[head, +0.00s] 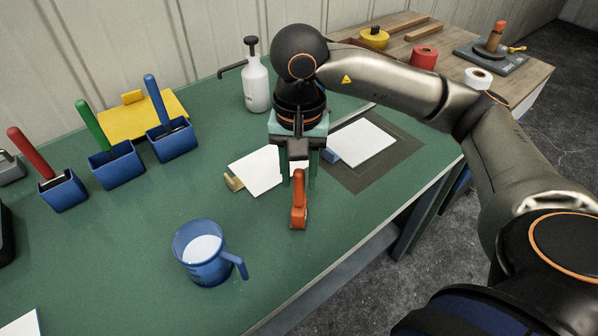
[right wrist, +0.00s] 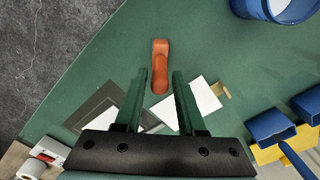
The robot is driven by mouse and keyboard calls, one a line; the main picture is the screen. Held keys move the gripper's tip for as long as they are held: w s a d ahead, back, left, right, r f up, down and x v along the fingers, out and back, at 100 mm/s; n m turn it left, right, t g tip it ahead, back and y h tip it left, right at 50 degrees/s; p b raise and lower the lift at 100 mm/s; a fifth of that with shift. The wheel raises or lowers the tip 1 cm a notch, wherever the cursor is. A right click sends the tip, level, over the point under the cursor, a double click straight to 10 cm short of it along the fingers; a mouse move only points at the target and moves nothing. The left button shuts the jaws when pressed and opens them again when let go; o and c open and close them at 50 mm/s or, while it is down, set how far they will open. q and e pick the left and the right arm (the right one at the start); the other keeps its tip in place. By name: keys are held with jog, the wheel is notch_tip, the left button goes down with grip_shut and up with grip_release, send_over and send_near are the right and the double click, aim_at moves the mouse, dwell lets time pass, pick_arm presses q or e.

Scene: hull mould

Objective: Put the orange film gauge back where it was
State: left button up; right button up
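The orange film gauge (head: 298,205) stands on the green table, in front of the white sheets. In the right wrist view the gauge (right wrist: 160,62) shows in line with the gap between my fingers. My right gripper (head: 298,178) points down just behind the gauge in the head view. Its two green fingers (right wrist: 160,76) are apart on either side of the gauge's line, with no visible grip on it. How far the fingertips are above the table is hard to tell. My left gripper is not in view.
A white sheet with a tan block (head: 257,172) and another with a blue block on a dark mat (head: 375,176) lie nearby. A blue jug (head: 203,256) stands front left. Blue bins (head: 117,168) and a pump bottle (head: 256,85) stand behind. Table right of the jug is clear.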

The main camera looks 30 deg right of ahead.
jog(key=shift+o, duration=0.9)
jog(key=shift+r+p, duration=0.8)
jog(key=shift+r, duration=3.15)
